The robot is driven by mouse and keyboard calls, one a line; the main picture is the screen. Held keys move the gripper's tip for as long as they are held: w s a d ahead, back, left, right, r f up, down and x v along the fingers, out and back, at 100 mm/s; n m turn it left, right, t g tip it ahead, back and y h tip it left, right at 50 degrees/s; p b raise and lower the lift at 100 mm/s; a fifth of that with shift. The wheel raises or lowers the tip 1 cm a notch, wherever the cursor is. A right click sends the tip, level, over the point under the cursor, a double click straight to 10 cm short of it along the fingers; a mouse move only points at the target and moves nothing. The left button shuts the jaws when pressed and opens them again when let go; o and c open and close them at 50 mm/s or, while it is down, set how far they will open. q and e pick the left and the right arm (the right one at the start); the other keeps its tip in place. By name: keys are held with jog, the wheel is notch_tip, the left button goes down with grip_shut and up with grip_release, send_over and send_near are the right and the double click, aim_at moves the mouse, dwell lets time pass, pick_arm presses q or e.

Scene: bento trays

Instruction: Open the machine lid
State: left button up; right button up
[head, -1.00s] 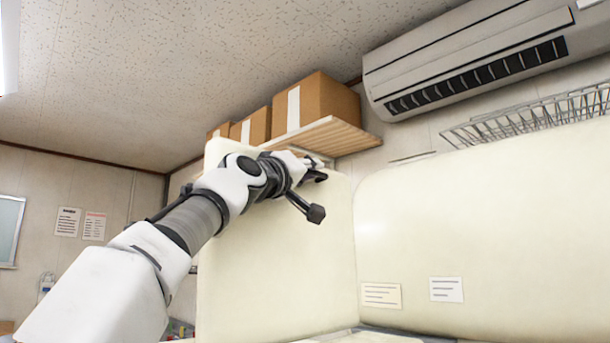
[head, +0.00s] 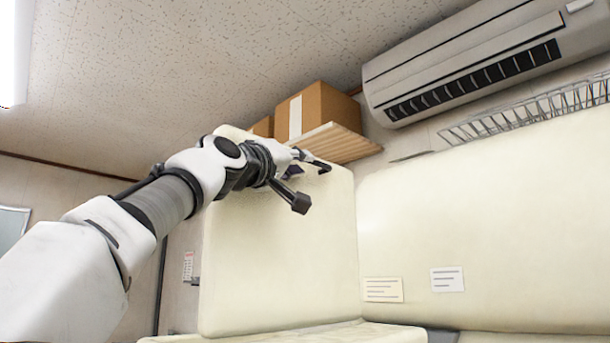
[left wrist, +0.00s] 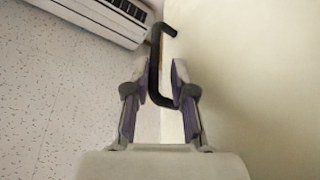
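The machine lid (head: 285,265) is the tall cream panel standing upright in the middle of the head view. Its black handle (left wrist: 154,70) shows in the left wrist view as a bent bar running along the lid's edge. In the head view the handle (head: 318,164) is a small dark bar near the top of the lid. My left gripper (head: 292,165) is at the handle. In the left wrist view its two fingers (left wrist: 156,88) stand apart on either side of the handle, with the lower bend close to the right finger; contact is unclear. My right gripper is out of view.
A large cream panel (head: 460,225) with two paper labels stands to the right. Behind the lid, a wooden shelf (head: 338,143) holds cardboard boxes (head: 325,108). An air conditioner (head: 470,65) and a wire rack (head: 530,110) are on the wall at upper right.

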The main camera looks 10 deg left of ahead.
pick_arm(q)
jog(key=b+v, duration=0.2)
jog(key=v, duration=0.1)
jog(key=shift+s+a, duration=0.15)
dwell(0.7)
